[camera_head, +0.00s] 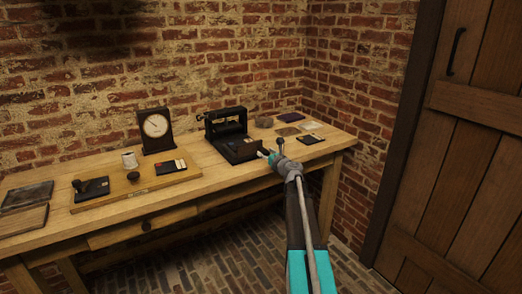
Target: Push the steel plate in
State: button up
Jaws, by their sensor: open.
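A black press-like device (224,128) stands on the wooden table, right of the middle. A dark flat bed or plate (238,151) lies low at its front, towards the table's front edge. I cannot tell for sure which part is the steel plate. My gripper (267,153) is just right of this front part, at about its height in the picture. Its jaws are open and small in view, with nothing seen between them. I cannot tell whether it touches the device.
On the wooden table (130,215), a clock (155,130), a white cup (130,160) and a wooden board (135,190) with dark cards are at left. Several flat cards (310,139) lie right of the device. A brick wall is behind; a wooden door (465,150) stands right.

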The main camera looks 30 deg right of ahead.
aim_at(262, 149)
jog(key=shift+w, duration=2.05)
grip_shut()
